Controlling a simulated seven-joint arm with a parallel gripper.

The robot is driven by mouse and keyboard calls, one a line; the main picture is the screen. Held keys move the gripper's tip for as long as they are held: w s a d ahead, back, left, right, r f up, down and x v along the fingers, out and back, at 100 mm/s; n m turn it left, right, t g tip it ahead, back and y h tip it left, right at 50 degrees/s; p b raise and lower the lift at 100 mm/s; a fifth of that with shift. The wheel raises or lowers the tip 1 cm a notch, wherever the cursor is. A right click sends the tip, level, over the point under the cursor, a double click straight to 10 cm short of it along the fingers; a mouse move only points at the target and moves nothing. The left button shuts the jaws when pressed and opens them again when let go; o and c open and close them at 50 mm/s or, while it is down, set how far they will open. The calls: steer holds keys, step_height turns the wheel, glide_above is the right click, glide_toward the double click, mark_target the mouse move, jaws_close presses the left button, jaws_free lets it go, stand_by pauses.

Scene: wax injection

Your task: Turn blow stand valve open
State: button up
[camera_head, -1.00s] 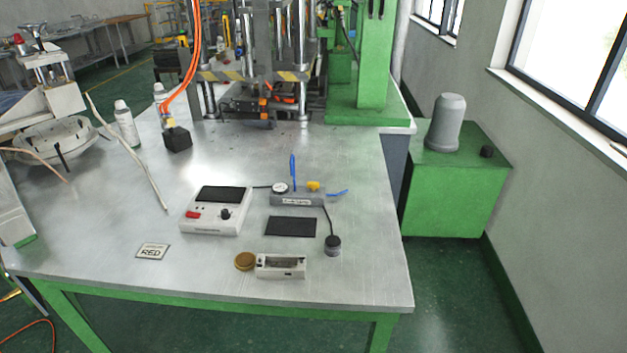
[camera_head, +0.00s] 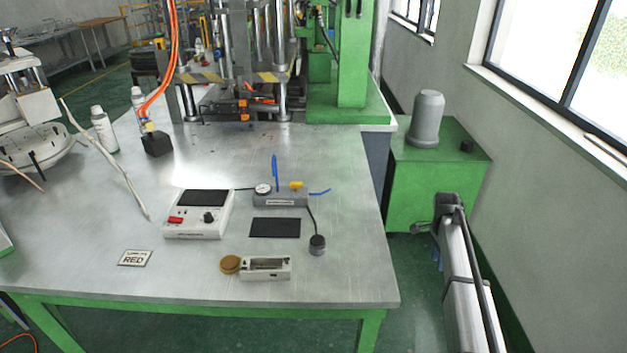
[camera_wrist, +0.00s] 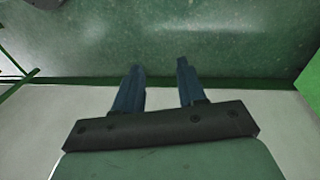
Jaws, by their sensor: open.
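The blow stand (camera_head: 281,201) is a grey block on the metal table, with a round gauge (camera_head: 262,189) at its left end. A blue lever (camera_head: 275,172) stands upright on it, a second blue lever (camera_head: 320,192) points out to the right, and a yellow knob (camera_head: 296,185) sits between them. A dark hose runs from it to a black cylinder (camera_head: 317,245). My gripper (camera_wrist: 159,80) is open and empty in the wrist view, its two blue fingers over the green floor. In the head view it is off the table's right side, well apart from the blow stand.
A white box with a red switch (camera_head: 198,214) stands left of the blow stand. The press (camera_head: 240,90) stands behind; a green cabinet (camera_head: 420,185) stands right.

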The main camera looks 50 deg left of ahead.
steer(key=a+r+m, duration=0.1)
steer(key=a+r, duration=1.1)
steer(key=a, duration=0.1)
step_height(320, 180, up, 21)
steer(key=y, duration=0.2)
glide_above(296, 187)
steer(key=shift+t, duration=0.3)
steer(key=f, duration=1.3)
steer(key=shift+w+a+f, duration=0.25)
jaws_close()
